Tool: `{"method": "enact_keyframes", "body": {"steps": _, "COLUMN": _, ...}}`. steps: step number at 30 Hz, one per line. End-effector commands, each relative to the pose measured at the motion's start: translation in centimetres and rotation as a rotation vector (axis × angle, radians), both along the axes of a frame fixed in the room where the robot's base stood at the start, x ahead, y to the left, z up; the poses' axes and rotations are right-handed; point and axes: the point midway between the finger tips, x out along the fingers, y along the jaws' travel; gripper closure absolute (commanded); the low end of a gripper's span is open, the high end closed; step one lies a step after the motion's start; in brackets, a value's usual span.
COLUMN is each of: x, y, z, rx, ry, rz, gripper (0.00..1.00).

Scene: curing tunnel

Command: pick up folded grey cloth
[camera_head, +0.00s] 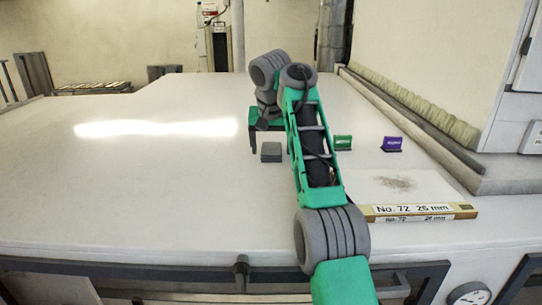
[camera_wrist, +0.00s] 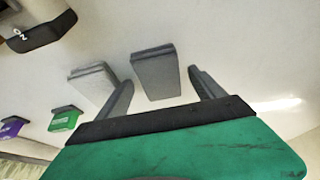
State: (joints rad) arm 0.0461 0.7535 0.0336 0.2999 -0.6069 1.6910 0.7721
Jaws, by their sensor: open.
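Two flat grey pieces lie side by side on the white worktop in the wrist view. One grey piece (camera_wrist: 155,74) shows between my fingertips; the other, a layered grey piece (camera_wrist: 90,84), lies just left of my left finger. Both look alike, and I cannot tell surely which is the folded grey cloth. In the head view one grey piece (camera_head: 271,152) shows just below my gripper (camera_head: 268,138); the other is probably behind my arm. My gripper (camera_wrist: 161,76) is open and empty, its fingers either side of one piece, with no contact visible.
A green card stand (camera_head: 343,142) and a purple card stand (camera_head: 391,144) are to the right on the white worktop (camera_head: 150,190). The left side is clear.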

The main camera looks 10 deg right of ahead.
Motion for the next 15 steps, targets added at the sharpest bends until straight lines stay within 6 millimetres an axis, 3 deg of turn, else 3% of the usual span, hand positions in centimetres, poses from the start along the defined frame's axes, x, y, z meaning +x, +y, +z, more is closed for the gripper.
{"method": "enact_keyframes", "body": {"steps": 6, "x": 0.01, "y": 0.15, "z": 0.11, "rx": 0.0, "ry": -0.002, "rz": 0.002, "gripper": 0.23}}
{"method": "enact_keyframes", "body": {"steps": 15, "x": 0.0, "y": 0.14, "z": 0.11, "rx": 0.0, "ry": -0.002, "rz": 0.002, "gripper": 0.48}}
